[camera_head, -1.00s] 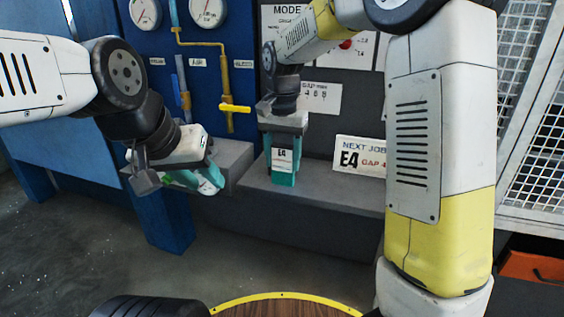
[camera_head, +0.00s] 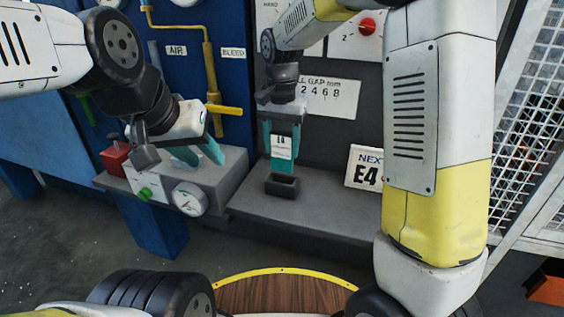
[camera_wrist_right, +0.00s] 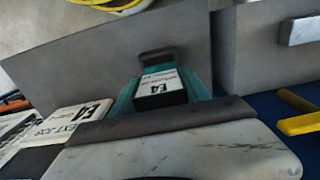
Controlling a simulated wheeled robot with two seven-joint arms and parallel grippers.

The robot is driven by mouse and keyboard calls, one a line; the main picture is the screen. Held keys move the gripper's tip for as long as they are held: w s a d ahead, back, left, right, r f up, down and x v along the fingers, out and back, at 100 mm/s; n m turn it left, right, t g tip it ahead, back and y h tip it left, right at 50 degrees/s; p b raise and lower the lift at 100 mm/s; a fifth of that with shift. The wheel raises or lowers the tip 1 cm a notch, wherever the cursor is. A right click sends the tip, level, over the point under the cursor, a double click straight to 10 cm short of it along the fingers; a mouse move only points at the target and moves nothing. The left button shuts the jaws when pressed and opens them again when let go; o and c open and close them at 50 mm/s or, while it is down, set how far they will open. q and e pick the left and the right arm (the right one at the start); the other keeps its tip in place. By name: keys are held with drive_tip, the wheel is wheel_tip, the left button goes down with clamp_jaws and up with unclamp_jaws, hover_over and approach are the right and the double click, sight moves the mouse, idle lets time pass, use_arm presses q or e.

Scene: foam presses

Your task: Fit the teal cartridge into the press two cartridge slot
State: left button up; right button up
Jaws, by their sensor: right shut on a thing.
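My right gripper (camera_head: 281,156) is shut on a cartridge (camera_head: 281,146) with a white E4 label, above the grey ledge. In the right wrist view the cartridge (camera_wrist_right: 162,88) shows a dark end and the label between the fingers.
A NEXT JOB E4 sign (camera_head: 366,167) stands right of the slot. A yellow valve handle (camera_head: 225,110) sticks out behind. The ledge (camera_head: 325,208) between slot and sign is clear.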

sight(282, 171)
drive_tip(key=shift+f, duration=3.45)
drive_tip(key=shift+f, duration=0.15)
drive_tip(key=o, duration=1.4)
